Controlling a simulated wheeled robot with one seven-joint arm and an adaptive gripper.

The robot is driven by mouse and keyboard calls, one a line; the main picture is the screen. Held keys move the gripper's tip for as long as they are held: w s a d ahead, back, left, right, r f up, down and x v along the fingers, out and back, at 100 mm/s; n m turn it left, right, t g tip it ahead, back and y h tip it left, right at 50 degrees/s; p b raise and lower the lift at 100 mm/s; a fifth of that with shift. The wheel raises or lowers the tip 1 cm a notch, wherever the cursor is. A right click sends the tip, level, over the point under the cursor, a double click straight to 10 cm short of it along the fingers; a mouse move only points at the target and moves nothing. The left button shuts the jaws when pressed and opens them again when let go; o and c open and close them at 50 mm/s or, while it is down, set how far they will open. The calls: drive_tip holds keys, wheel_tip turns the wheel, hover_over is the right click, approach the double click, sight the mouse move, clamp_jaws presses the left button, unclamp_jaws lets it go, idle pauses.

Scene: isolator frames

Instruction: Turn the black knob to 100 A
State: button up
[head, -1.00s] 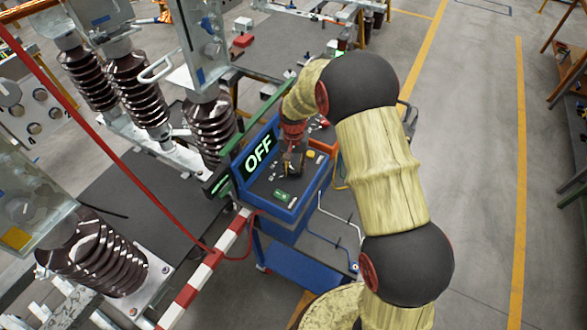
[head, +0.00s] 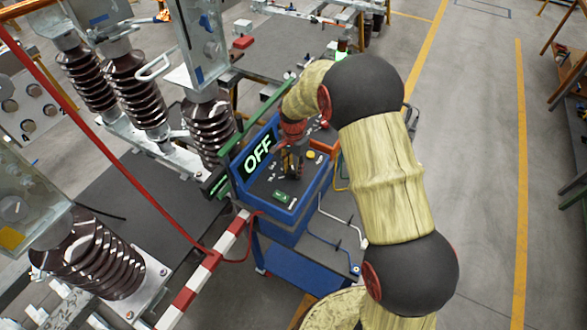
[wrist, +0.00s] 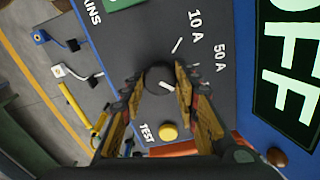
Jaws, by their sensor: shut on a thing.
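The round black knob (wrist: 155,74) sits on the dark panel of the blue test box, with a white pointer mark on its face. My gripper (wrist: 158,82) is shut on the knob, one orange-and-black finger on each side. In the wrist view, white "10 A" and "50 A" labels show above and right of the knob, with a white tick nearby. No 100 A label is readable. The pointer slants toward the right finger. In the head view, my gripper (head: 291,163) is down at the panel, and it hides the knob.
A lit "OFF" display (head: 257,154) stands upright along the panel's edge. A yellow button (wrist: 168,131) by "TEST" is close to the fingers. A green switch (head: 283,197) is on the panel. Cable plugs (wrist: 62,71) lie beyond its edge. Large brown insulators (head: 130,90) stand at left.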

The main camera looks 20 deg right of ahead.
sight(293, 170)
idle(0.3)
drive_tip(key=o, duration=1.1)
drive_tip(key=shift+o, duration=0.3)
wheel_tip(293, 170, up, 12)
